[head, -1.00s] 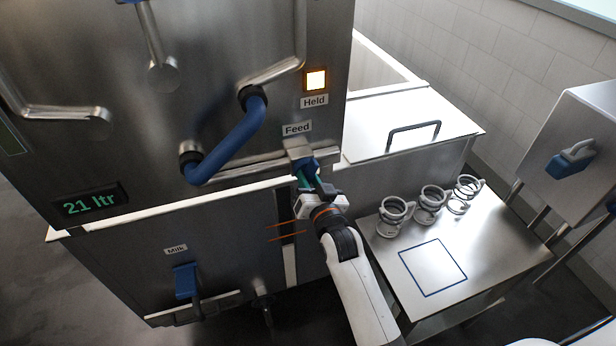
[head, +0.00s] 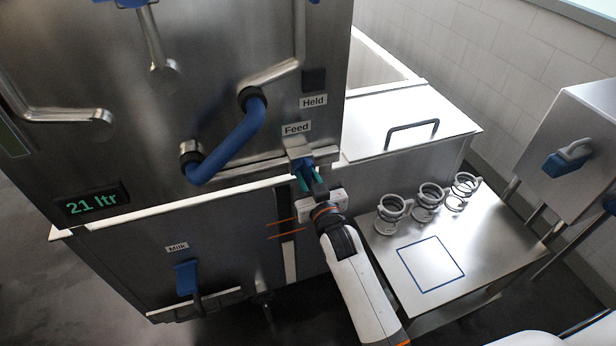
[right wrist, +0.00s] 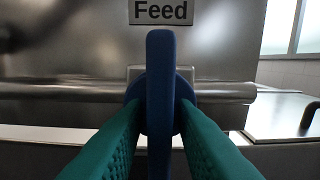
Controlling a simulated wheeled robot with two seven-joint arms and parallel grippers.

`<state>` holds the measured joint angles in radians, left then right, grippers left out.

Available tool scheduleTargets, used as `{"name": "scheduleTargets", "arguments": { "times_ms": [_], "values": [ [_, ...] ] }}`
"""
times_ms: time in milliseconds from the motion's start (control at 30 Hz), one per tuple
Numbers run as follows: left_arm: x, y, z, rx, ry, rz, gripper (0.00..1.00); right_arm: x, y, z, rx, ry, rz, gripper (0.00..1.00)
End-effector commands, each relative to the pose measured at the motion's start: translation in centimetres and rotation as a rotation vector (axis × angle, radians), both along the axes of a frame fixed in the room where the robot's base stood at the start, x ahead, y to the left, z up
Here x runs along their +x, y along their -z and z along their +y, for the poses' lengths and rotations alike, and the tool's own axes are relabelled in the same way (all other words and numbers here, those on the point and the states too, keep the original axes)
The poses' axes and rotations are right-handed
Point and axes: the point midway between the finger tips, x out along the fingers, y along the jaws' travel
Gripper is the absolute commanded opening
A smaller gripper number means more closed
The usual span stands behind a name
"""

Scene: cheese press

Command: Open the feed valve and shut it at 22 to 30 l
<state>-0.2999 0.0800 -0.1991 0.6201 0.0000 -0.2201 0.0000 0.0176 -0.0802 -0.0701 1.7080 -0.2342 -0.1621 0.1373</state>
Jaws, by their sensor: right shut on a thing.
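The blue feed valve handle (head: 299,164) sits on a horizontal steel pipe below the "Feed" label (head: 296,128). In the right wrist view the blue handle (right wrist: 161,95) stands upright in the picture, with a green finger on each side. My right gripper (head: 308,182) is shut on this handle. My left gripper is not in view.
A dark square lamp (head: 314,80) sits above the "Held" label. A blue milk valve handle (head: 186,278) is at lower left. A steel table (head: 478,262) at right carries several ring-shaped metal parts (head: 430,197) and a blue outlined square.

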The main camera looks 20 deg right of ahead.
Motion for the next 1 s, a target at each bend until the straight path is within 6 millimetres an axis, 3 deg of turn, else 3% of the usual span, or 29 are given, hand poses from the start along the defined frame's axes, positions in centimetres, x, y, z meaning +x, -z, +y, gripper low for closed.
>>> {"name": "scheduleTargets", "arguments": {
  "times_ms": [200, 233, 300, 667, 1000],
  "values": [
    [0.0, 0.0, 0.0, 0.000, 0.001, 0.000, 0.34, 0.0, 0.0, 0.0, -0.002, 0.000, 0.000, 0.01],
    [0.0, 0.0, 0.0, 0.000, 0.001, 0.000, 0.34, 0.0, 0.0, 0.0, -0.002, 0.000, 0.000, 0.27],
    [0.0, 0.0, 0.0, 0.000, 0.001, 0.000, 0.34, 0.0, 0.0, 0.0, -0.002, 0.000, 0.000, 0.34],
    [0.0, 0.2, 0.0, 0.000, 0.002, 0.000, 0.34, -0.7, 0.1, 0.0, 0.000, 0.000, 0.000, 0.34],
    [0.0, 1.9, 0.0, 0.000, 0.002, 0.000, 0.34, -7.4, 0.4, -0.3, -0.002, 0.000, 0.002, 0.34]
  ]
}}
